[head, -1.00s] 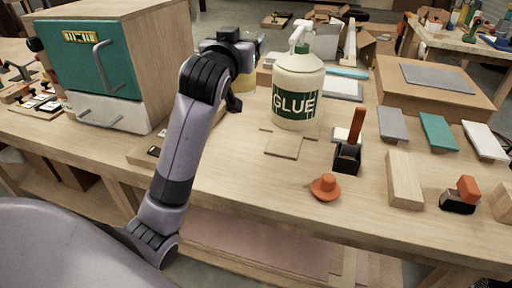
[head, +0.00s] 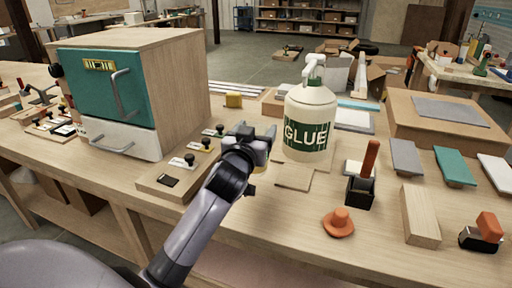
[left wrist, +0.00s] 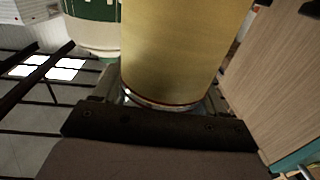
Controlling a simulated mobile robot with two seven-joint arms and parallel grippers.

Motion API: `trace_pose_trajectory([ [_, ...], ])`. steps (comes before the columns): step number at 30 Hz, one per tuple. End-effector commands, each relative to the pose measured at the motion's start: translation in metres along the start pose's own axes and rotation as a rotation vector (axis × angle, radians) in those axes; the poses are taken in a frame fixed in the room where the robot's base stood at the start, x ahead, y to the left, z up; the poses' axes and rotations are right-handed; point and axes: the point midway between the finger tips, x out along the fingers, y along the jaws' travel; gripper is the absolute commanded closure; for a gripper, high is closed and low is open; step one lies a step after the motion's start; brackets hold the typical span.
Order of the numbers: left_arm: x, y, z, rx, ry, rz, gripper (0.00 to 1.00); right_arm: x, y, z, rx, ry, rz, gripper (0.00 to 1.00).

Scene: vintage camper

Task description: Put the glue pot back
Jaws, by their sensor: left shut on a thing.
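My left gripper (head: 262,150) is shut on a yellow cylindrical pot, which I take to be the glue pot. In the head view the gripper mostly hides it, and only a bit of yellow (head: 262,169) shows below. In the left wrist view the yellow pot (left wrist: 183,50) fills the space at the jaws, with a thin rim near them. The large cream bottle (head: 309,105) with a green GLUE label and white pump stands just right of the gripper. A thin square wooden pad (head: 293,177) lies below and right of the gripper. My right gripper is not in view.
A teal-fronted cabinet (head: 103,85) stands at the left, with a board of small black-knobbed tools (head: 180,172) before it. A brush in a black holder (head: 362,185), an orange knob (head: 338,222) and a wooden block (head: 419,215) stand to the right. Bare bench lies in front.

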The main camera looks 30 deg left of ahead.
Motion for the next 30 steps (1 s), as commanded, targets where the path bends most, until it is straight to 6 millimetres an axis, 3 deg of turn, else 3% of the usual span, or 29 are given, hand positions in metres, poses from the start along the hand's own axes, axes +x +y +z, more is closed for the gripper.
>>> trace_pose_trajectory([
  [8, 0.0, 0.0, 0.039, -0.001, -0.002, 0.001, 0.92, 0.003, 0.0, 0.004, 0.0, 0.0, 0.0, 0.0],
  [30, 0.0, 0.0, 0.054, -0.001, -0.001, 0.0, 0.92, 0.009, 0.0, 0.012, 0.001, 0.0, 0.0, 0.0],
])
